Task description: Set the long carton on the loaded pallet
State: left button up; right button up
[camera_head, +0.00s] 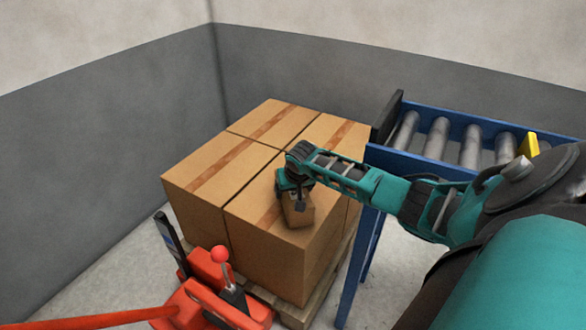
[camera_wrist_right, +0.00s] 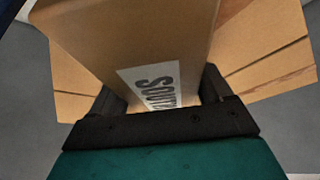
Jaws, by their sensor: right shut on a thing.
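The long carton (camera_head: 299,212) is a small brown box in the head view. My right gripper (camera_head: 294,194) is shut on it, over the near right part of the load. The right wrist view shows the long carton (camera_wrist_right: 130,35) close up between the fingers, with a white label bearing dark print. The loaded pallet (camera_head: 292,313) carries several large taped brown boxes (camera_head: 205,176). I cannot tell whether the carton touches the box top below it. My left gripper is not in view.
A blue roller conveyor (camera_head: 440,140) with a yellow part stands right of the pallet. A red pallet jack (camera_head: 205,290) with a red-knobbed lever is at the front left. Grey walls close off the back and left. The left rear box tops are bare.

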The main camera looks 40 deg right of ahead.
jog(key=shift+f, duration=0.15)
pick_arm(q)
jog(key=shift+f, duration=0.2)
pick_arm(e)
jog(key=o, duration=1.2)
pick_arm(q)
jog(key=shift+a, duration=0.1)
pick_arm(e)
jog(key=shift+o, duration=0.2)
jog(key=p+v, duration=0.5)
jog(key=v, duration=0.6)
jog(key=shift+w+d+r+p, duration=0.1)
jog(key=shift+r+p, duration=0.15)
jog(key=shift+p, duration=0.05)
jog(key=shift+s+r, duration=0.2)
jog(key=shift+r, duration=0.2)
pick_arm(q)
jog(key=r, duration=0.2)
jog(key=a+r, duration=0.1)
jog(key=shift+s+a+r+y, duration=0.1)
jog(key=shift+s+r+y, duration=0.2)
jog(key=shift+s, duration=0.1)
